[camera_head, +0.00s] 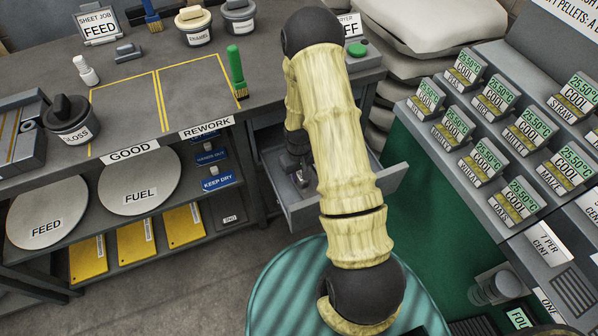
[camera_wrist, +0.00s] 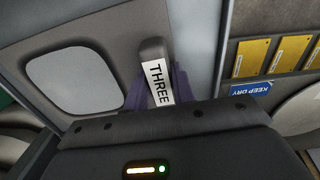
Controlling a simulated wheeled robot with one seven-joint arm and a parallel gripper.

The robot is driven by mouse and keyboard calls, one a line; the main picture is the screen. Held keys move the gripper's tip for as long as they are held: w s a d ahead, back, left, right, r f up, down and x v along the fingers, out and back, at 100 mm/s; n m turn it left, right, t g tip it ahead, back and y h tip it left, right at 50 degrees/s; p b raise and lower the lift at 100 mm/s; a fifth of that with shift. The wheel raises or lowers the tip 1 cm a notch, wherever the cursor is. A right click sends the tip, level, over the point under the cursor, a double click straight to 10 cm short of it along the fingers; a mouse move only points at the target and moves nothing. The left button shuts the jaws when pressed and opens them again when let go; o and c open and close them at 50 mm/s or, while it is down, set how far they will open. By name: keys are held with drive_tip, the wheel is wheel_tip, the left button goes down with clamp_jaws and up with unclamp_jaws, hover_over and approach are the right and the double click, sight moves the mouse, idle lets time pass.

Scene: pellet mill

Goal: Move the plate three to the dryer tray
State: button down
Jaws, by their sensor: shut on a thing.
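Plate three shows in the wrist view by its grey grip with a white THREE label (camera_wrist: 158,84). My gripper (camera_wrist: 160,92) has its purple fingers shut on both sides of that grip. In the head view my gripper (camera_head: 297,168) is low over the open grey drawer tray (camera_head: 378,187), below the dryer's OFF sign (camera_head: 350,25). My arm hides much of the tray. A pale rounded square (camera_wrist: 70,80) lies beside the label in the wrist view; I cannot tell if it is a recess or a plate. Whether plate three touches the tray is unclear.
The bench (camera_head: 190,90) carries a yellow-marked area with GOOD and REWORK signs and a green-handled brush (camera_head: 237,72). Shelves below hold round FEED and FUEL lids and yellow folders (camera_head: 137,243). A cabinet (camera_head: 440,190) with several COOL displays stands close on the right.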

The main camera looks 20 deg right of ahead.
drive_tip(key=shift+f, duration=0.15)
idle(0.4)
drive_tip(key=shift+f, duration=0.1)
unclamp_jaws()
drive_tip(key=shift+a, duration=0.1)
idle(0.5)
idle(0.3)
drive_tip(key=shift+r+p, duration=3.4)
drive_tip(key=shift+r, duration=1.1)
